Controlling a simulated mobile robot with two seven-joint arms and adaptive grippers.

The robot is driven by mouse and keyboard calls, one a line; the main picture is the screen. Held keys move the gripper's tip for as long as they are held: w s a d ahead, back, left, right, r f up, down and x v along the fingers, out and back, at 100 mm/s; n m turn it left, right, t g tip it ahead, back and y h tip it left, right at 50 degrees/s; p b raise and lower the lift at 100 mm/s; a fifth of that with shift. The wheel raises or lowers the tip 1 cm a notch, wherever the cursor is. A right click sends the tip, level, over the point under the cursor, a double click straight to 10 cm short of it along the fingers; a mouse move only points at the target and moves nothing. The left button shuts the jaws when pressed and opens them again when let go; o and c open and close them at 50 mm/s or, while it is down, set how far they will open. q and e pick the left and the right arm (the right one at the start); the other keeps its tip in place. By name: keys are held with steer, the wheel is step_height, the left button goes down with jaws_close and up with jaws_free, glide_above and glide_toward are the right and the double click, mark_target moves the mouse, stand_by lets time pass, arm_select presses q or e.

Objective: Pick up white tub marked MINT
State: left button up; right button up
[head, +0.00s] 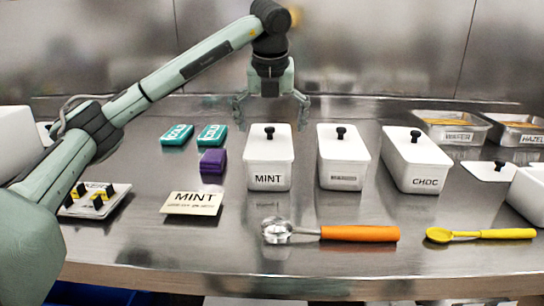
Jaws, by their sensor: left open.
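The white tub marked MINT (269,165) stands upright on the steel counter, left of two other white tubs. It has a white lid with a black knob on top. My left gripper (271,108) is open, pointing down, and appears above and behind the MINT tub's knob. It looks empty and apart from the tub. My left arm comes in from the left and arches over the counter. My right gripper is not in view.
A second white tub (343,160) and the CHOC tub (413,165) stand to the right. An orange-handled scoop (350,233) lies in front. A MINT card (192,203), purple block (212,161) and teal packs (177,135) lie left. Steel trays (455,132) stand back right.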

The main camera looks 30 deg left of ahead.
arm_select(q)
steer(key=x, duration=0.4)
steer(key=shift+a+f, duration=0.15)
steer(key=shift+f, duration=0.25)
steer(key=shift+r, duration=0.15)
steer(key=c, duration=1.7)
